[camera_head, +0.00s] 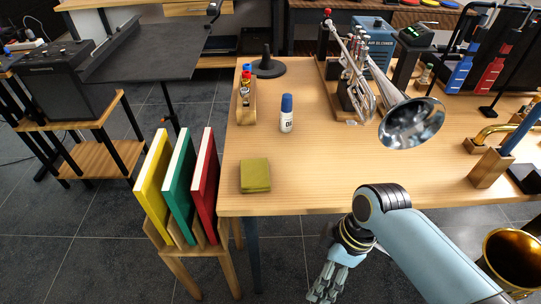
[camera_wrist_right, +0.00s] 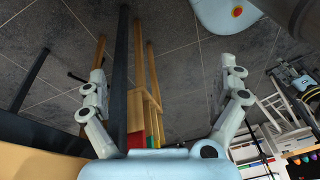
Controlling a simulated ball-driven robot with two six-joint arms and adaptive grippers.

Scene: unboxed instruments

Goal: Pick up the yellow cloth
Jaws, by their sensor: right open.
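The yellow cloth (camera_head: 255,175) lies folded in a flat square near the left front edge of the wooden table, olive-yellow in the head view. My right gripper (camera_head: 328,283) hangs below the table's front edge, to the right of the cloth and apart from it. In the right wrist view my right gripper (camera_wrist_right: 165,80) has its fingers spread wide with nothing between them. The cloth does not show in that view. My left gripper is not in view.
A white bottle with a blue cap (camera_head: 287,115) stands behind the cloth. A trumpet (camera_head: 410,122) sits on a stand farther right. A rack with yellow, green and red books (camera_head: 180,188) stands left of the table (camera_head: 320,180). The tabletop right of the cloth is clear.

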